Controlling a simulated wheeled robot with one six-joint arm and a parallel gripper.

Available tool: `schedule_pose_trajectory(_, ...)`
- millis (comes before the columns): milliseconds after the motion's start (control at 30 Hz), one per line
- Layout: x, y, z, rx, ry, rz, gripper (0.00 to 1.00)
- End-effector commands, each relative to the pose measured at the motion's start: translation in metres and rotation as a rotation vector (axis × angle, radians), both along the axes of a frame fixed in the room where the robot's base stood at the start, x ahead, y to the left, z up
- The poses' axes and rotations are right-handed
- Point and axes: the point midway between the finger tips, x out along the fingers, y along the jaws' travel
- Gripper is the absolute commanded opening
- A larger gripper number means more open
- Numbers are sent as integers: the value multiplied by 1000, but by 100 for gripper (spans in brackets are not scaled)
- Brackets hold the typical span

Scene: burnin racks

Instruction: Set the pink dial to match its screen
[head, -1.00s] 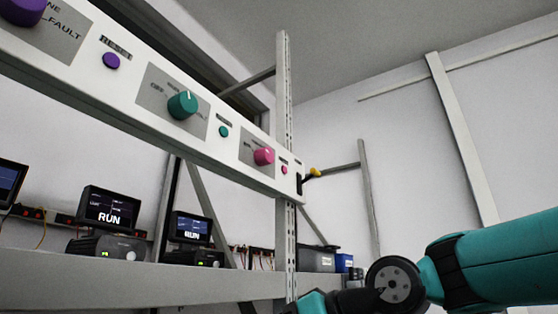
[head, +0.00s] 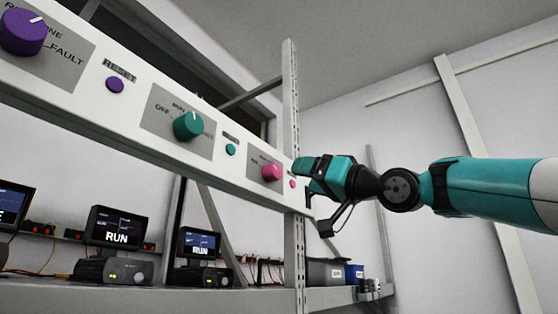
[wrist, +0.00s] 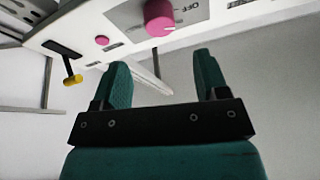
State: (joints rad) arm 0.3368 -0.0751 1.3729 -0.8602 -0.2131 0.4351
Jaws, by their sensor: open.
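The pink dial (head: 271,172) sits at the right end of the white rail, on a grey label plate. In the wrist view the pink dial (wrist: 159,17) is at the top, beyond the fingertips and apart from them; part of its label reads OFF. Its pointer setting is hard to read. My gripper (head: 302,168) is at the rail's right end, right of the dial; in the wrist view its two fingers (wrist: 162,72) are spread and empty. The rightmost screen (head: 199,243), below the rail, reads RUN; I cannot tell for sure that it belongs to the pink dial.
A pink button (wrist: 102,40) and a yellow-tipped lever (wrist: 72,79) are near the dial. The teal dial (head: 188,125) and purple dial (head: 23,33) are further left on the rail. Another screen (head: 116,227) also reads RUN. A metal upright (head: 290,110) stands behind the rail.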

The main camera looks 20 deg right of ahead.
Motion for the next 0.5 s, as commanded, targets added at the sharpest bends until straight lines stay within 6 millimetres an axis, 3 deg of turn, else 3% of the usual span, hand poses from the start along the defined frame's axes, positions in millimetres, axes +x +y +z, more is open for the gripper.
schedule_pose_trajectory(33,10,8,11,0,2,7,67)
schedule_pose_trajectory(200,38,26,24,1,3,6,67)
schedule_pose_trajectory(500,65,44,34,0,0,1,67)
